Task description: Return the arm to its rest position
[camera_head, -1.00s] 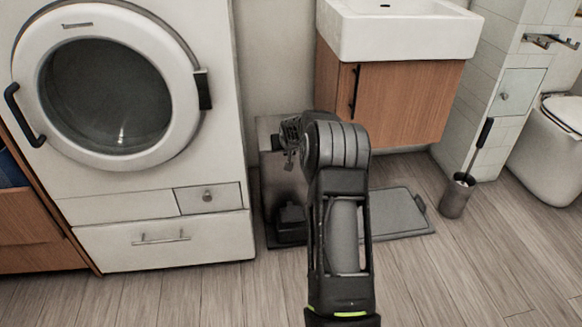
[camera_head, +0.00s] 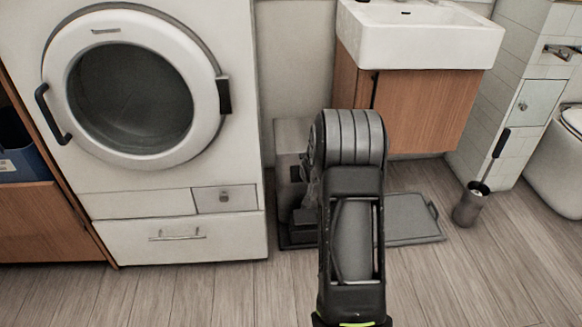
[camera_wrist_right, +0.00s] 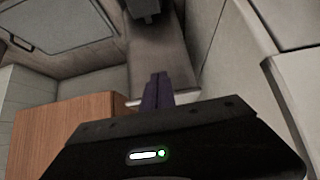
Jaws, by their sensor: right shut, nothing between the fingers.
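My right arm (camera_head: 350,220) rises through the middle of the head view, its black and grey links bent at the top. Most of its far end is hidden behind these links. In the right wrist view my right gripper (camera_wrist_right: 158,90) shows as two dark fingers pressed together, with nothing between them. The fingers stand clear in front of a grey upright surface. My left gripper is in neither view.
A white washing machine (camera_head: 185,170) stands at left. A white sink (camera_head: 425,45) over a wooden cabinet (camera_head: 425,110) is behind the arm. A grey flat platform (camera_head: 412,215) lies on the floor beside the arm. A toilet brush holder (camera_head: 468,207) stands at right. The wood floor in front is open.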

